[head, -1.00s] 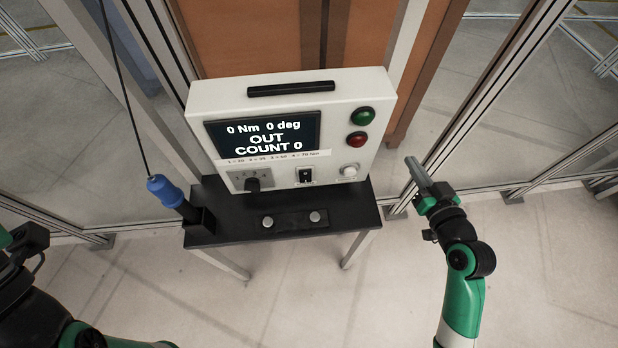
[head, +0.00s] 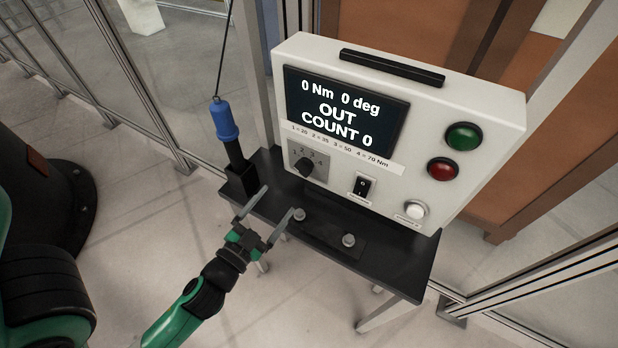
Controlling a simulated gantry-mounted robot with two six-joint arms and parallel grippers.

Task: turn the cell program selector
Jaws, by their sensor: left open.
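The program selector (head: 305,167) is a black rotary knob on a grey plate marked 1 to 4, low on the left of the white control box (head: 440,98). The display (head: 342,110) reads 0 Nm, 0 deg, OUT, COUNT 0. My left gripper (head: 265,204) is open and empty, its two fingers spread in front of the black table's front left edge. It is below and left of the knob and apart from it. Which number the knob points at is too small to tell. My right gripper is out of view.
A blue-handled driver (head: 224,120) stands in a black holder (head: 241,181) left of the box, with a cable above. A black rocker switch (head: 363,187), white button (head: 414,211), green button (head: 463,136) and red button (head: 442,168) are on the box.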

